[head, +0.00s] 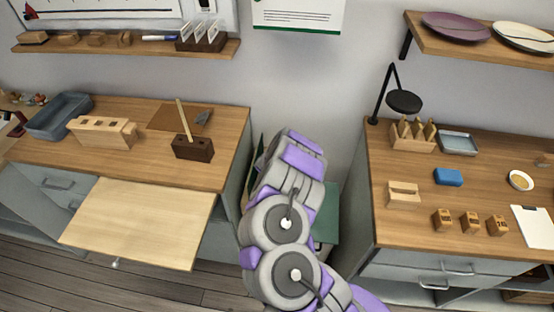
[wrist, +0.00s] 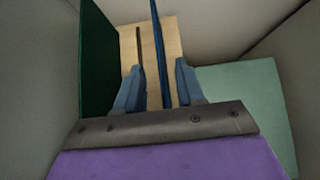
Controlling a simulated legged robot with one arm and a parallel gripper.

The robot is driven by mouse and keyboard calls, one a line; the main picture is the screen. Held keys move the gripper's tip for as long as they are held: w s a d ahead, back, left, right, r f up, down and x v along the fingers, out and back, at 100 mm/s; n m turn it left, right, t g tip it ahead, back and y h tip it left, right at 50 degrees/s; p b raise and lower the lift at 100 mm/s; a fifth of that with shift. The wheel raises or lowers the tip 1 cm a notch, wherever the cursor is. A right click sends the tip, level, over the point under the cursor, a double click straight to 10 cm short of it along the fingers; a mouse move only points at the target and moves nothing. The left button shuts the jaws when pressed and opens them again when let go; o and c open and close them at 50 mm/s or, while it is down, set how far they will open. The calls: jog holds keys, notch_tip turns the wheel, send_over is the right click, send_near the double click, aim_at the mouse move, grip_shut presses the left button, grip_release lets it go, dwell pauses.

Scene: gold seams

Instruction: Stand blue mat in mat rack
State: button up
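In the wrist view, the blue mat (wrist: 158,45) shows edge-on as a thin upright blue strip. It runs down between the two fingers of my gripper (wrist: 158,95). The fingers are apart, with pale wood visible on both sides of the strip, so the gripper looks open around the mat. The pale wooden mat rack (wrist: 177,60) lies behind, with a dark slot (wrist: 139,50) left of the blue strip. Whether the mat's lower edge sits in a slot is hidden. In the head view, my arm hides the gripper and the blue mat.
A dark green panel (wrist: 97,60) stands close left of the gripper, and a pale green panel (wrist: 240,105) is at right. Grey walls close in around. In the head view, my arm reaches into the gap between the left desk (head: 225,130) and right desk (head: 400,235). A pale board (head: 140,222) juts from the left desk.

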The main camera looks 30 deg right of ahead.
jog(key=shift+r, duration=0.1)
dwell(0.3)
jog(key=v, duration=0.8)
jog(key=shift+s+a+r+p, duration=0.25)
jog(key=shift+s+p, duration=0.05)
dwell(0.3)
notch_tip(320, 180, up, 6)
jog(key=p, duration=0.1)
jog(key=shift+p, duration=0.3)
dwell(0.4)
dwell(0.4)
